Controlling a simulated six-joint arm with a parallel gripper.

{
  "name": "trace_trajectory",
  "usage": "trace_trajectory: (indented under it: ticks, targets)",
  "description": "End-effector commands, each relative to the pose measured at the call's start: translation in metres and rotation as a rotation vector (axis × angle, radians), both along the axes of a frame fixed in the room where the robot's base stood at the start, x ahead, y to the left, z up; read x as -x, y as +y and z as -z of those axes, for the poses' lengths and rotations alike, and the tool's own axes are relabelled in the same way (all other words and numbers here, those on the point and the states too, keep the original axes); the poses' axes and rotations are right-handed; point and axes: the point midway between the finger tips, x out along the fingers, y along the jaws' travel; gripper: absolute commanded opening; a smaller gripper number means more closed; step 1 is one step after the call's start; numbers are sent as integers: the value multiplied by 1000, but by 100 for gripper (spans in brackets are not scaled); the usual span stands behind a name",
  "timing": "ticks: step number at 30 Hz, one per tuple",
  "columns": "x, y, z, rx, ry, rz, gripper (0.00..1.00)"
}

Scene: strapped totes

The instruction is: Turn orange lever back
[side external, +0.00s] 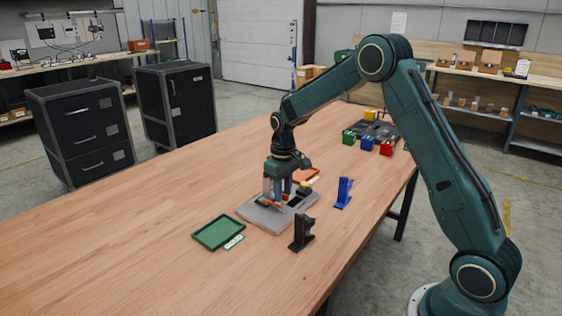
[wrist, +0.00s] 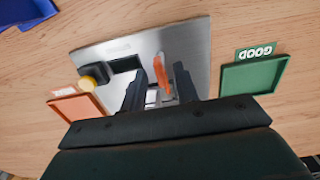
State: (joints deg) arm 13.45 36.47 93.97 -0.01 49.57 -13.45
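The orange lever (wrist: 158,70) stands on a grey metal plate (wrist: 200,40), which lies on the wooden table. My gripper (wrist: 160,72) is low over the plate, with one dark finger on each side of the lever. The fingers are apart, with gaps visible between them and the lever. In the side view my gripper (side external: 276,200) points down over the plate (side external: 252,215), and a bit of orange (side external: 262,203) shows by the fingertips. The lever's base is partly hidden by the fingers and gripper body.
On the plate are a dark slot (wrist: 126,64) and a black block with a yellow knob (wrist: 97,76). A green tray (side external: 218,233) and an orange tray (wrist: 78,107) flank the plate. A black stand (side external: 301,234) and a blue stand (side external: 343,194) are near. The table's left is clear.

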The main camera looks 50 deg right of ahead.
Motion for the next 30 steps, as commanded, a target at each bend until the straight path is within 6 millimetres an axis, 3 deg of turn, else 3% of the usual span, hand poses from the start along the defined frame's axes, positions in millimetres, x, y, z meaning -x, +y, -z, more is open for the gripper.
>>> trace_trajectory:
  ticks: [1,4,5,20,30]
  targets:
    - [0,0,0,0,0,0,21]
    - [0,0,0,0,0,0,1]
    - [0,0,0,0,0,0,0]
    - [0,0,0,0,0,-37,0]
    - [0,0,-1,0,0,-220,0]
